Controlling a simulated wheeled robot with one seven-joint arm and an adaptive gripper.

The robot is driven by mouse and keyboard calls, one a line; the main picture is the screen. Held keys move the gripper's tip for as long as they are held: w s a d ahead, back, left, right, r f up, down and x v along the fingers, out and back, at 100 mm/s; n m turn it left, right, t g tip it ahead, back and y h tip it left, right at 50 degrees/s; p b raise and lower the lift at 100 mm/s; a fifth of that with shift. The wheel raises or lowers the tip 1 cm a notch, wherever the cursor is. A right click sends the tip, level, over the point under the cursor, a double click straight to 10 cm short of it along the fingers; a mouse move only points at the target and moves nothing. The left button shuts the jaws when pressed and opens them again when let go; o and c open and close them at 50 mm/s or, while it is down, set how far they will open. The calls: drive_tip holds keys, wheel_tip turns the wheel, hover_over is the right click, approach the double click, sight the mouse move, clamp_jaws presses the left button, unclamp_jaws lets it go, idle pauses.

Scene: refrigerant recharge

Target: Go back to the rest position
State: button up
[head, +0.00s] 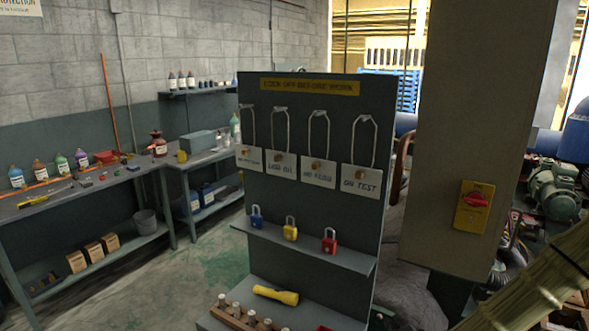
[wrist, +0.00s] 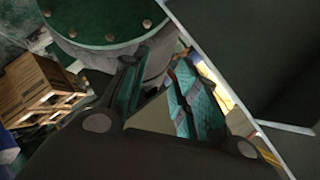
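My gripper (wrist: 158,75) shows in the wrist view with its two teal-padded fingers apart. I see no object held between them; a plain beige patch shows in the gap. Beyond the fingertips is a round green flanged lid (wrist: 105,20) with bolts around its rim. A dark panel with a pale edge (wrist: 250,60) fills the right of that view. My gripper does not show in the head view.
A lockout board (head: 310,93) carries hanging tags, three padlocks (head: 290,228) and a yellow torch (head: 275,295). A pillar with a red-and-yellow switch (head: 474,206) stands to its right. Workbenches (head: 80,195) line the left wall. Wooden crates (wrist: 40,88) show in the wrist view.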

drive_tip(key=s+a+f+n+g+y+b, duration=0.1)
drive_tip(key=s+a+f+n+g+b, duration=0.25)
drive_tip(key=s+f, duration=0.65)
drive_tip(key=s+a+f+n+g+b, duration=0.1)
drive_tip(key=s+f+n+g, duration=0.3)
drive_tip(key=s+f, duration=0.6)
drive_tip(key=s+f+n+g+b, duration=0.1)
drive_tip(key=s+f+n+g, duration=0.3)
drive_tip(key=s+f, duration=0.5)
drive_tip(key=s+n, duration=0.1)
drive_tip(key=s, duration=0.7)
drive_tip(key=shift+s+a+f+g, duration=0.25)
drive_tip(key=shift+a+f+g, duration=0.1)
drive_tip(key=shift+f, duration=0.05)
drive_tip(key=shift+o, duration=0.8)
